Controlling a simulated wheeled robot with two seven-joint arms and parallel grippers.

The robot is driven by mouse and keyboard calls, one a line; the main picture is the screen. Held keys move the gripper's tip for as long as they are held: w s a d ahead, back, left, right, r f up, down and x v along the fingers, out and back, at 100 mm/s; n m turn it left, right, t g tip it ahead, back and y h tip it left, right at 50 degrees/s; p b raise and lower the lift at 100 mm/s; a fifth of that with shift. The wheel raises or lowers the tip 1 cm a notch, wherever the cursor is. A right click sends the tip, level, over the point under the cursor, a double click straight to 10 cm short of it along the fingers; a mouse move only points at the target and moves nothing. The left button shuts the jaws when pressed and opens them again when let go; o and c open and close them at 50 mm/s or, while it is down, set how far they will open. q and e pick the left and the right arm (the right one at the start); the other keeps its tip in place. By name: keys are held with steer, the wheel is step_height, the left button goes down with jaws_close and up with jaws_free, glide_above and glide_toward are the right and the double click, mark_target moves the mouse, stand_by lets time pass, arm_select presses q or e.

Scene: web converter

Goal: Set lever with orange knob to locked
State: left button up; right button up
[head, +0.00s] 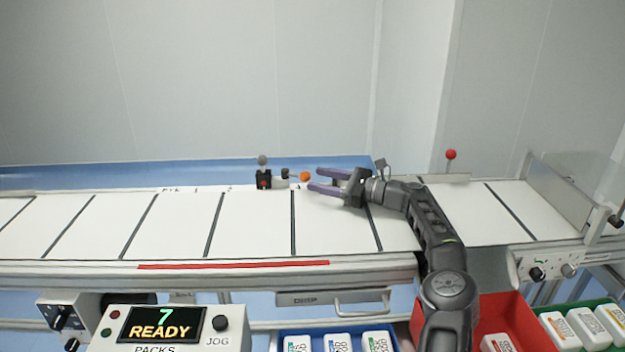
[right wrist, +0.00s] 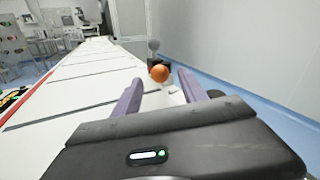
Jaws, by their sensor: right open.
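The lever's orange knob (head: 305,177) is at the far edge of the white conveyor in the head view, at the right end of a short arm. The arm joins a small black block (head: 264,180) with a grey ball above it. My right gripper (head: 313,180) is open, its purple fingers pointing left at the knob. In the right wrist view the orange knob (right wrist: 159,73) shows ahead, beyond the fingertips and roughly centred between them; nothing is held. My left gripper is not in view.
The white conveyor (head: 170,225) with dark cross bars runs across the scene. A red ball on a post (head: 450,155) stands at the back right. A control box (head: 165,328) reading READY is at the front left. Bins with white packs sit at the front right.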

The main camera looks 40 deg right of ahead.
steer(key=v, duration=0.4)
steer(key=shift+s+d, duration=0.1)
steer(key=shift+s, duration=0.15)
